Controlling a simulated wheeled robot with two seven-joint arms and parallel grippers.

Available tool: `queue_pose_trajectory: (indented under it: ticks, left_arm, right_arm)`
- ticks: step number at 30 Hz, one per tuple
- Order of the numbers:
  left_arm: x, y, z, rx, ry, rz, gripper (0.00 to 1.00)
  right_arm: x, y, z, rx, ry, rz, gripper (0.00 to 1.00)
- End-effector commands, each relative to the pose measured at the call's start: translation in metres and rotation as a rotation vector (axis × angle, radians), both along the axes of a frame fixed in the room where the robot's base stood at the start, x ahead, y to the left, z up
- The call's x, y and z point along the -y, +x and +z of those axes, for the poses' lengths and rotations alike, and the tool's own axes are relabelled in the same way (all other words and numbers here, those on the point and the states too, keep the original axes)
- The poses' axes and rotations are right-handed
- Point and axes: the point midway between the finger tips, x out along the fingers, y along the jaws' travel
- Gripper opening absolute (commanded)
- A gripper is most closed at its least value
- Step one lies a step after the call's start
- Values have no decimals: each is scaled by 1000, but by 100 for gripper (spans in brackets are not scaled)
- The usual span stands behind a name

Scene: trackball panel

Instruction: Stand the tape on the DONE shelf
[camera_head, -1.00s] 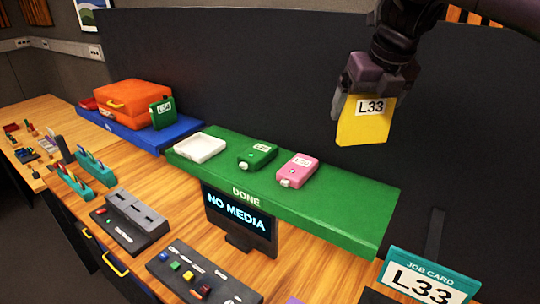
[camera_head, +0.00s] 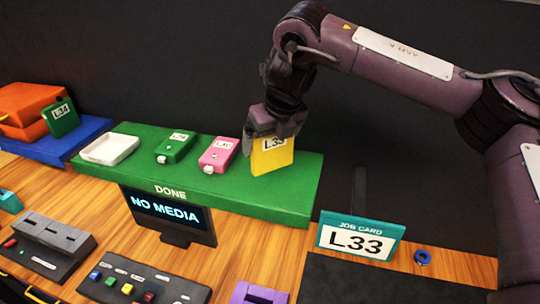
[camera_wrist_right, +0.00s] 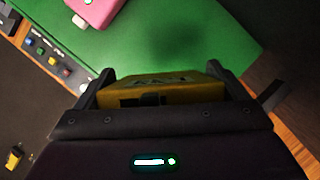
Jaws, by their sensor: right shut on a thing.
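The yellow tape (camera_head: 272,158), labelled L33, is upright at the right part of the green DONE shelf (camera_head: 240,197). My right gripper (camera_head: 275,130) is shut on its upper end from above. The tape's lower edge is at or very near the shelf top; I cannot tell whether it touches. In the right wrist view the tape (camera_wrist_right: 165,92) sits between the two fingers of my right gripper (camera_wrist_right: 172,88), over the green shelf (camera_wrist_right: 190,35). A job card (camera_head: 358,240) reading L33 stands right of the shelf. My left gripper is not in view.
A pink tape (camera_head: 218,152), a green tape (camera_head: 175,147) and a white tray (camera_head: 109,149) lie on the shelf left of the yellow tape. A NO MEDIA screen (camera_head: 168,213) stands below the shelf. The shelf's right end is clear. A dark wall panel (camera_head: 180,60) rises behind.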

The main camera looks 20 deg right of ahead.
Motion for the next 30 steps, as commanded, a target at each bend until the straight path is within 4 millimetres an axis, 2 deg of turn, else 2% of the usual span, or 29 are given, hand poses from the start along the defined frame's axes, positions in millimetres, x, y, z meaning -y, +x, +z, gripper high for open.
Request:
queue_pose_trajectory:
  ticks: [4, 12, 25, 26, 27, 30]
  left_arm:
    - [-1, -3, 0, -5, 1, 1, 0]
    - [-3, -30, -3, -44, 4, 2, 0]
    - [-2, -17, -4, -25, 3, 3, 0]
    - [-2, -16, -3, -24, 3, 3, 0]
    - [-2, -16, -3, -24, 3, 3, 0]
    - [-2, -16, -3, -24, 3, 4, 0]
  right_arm:
    - [-1, 0, -10, 1, 1, 1, 60]
    - [0, 0, -41, -1, 2, 0, 60]
    - [0, 0, -49, 1, 0, 0, 60]
    - [0, 0, -49, 1, 0, 0, 95]
    - [0, 0, -48, 1, 0, 0, 100]
    - [0, 0, -48, 1, 0, 0, 100]
